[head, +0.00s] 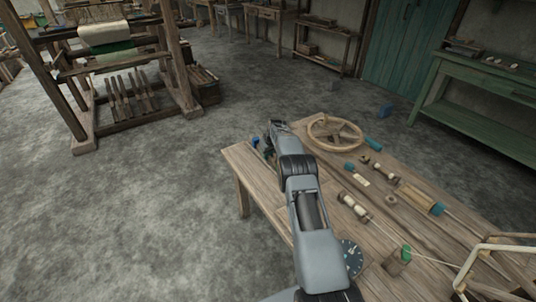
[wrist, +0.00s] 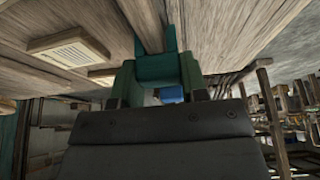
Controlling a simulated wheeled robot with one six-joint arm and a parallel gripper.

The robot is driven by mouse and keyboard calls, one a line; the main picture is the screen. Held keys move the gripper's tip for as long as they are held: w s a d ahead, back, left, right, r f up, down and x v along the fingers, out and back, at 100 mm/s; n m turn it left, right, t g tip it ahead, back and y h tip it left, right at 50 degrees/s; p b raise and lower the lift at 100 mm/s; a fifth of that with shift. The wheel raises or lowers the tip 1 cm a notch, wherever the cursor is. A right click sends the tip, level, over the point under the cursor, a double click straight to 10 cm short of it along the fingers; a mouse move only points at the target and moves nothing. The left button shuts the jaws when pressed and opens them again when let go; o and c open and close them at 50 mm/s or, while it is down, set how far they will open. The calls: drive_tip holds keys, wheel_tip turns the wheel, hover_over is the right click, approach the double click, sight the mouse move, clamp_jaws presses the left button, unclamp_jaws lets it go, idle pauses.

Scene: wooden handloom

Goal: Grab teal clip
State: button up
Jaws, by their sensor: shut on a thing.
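The teal clip (wrist: 157,68) is between the two fingers of my gripper (wrist: 160,78) in the wrist view. The fingers are shut on it, one on each side. Its upper part shows against a long wooden piece. In the head view my gripper (head: 267,151) is low at the far left corner of the wooden table, partly hidden by my arm. I cannot make out the clip clearly there.
The wooden table (head: 290,211) carries a spoked wheel (head: 334,132), a teal cylinder (head: 373,143), several spools and rods, and a round dial (head: 351,258). A blue piece (head: 255,141) is beside my gripper. A loom (head: 112,75) stands at left, with open floor between.

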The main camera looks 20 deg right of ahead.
drive_tip(key=shift+c, duration=1)
drive_tip(key=shift+r, duration=0.1)
